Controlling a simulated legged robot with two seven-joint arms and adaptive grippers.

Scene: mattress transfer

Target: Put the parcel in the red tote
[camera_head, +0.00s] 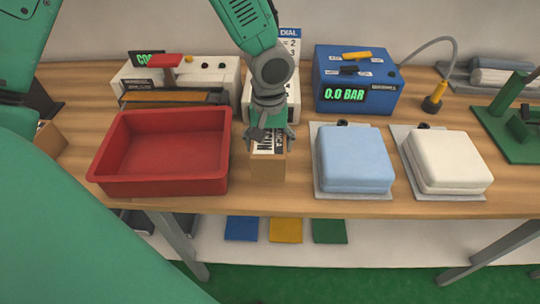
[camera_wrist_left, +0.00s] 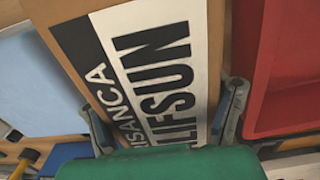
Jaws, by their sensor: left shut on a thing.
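The parcel (camera_head: 267,167) is a brown cardboard box with a black and white printed label. It is in the middle of the head view, just right of the red tote (camera_head: 222,180). My left gripper (camera_head: 270,142) points down over the parcel and is shut on it, with a finger on either side. In the left wrist view the parcel (camera_wrist_left: 190,20) fills the middle between the fingers, and the red tote (camera_wrist_left: 288,70) shows at the right. The tote looks empty. I cannot tell whether the parcel touches the table. My right gripper is not in view.
A blue mattress (camera_head: 354,160) and a white mattress (camera_head: 447,162) lie on grey plates to the right. A blue gauge box (camera_head: 357,80) reading 0.0 BAR stands behind. A machine with a red-topped post (camera_head: 165,62) stands behind the tote. A green fixture (camera_head: 510,120) is far right.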

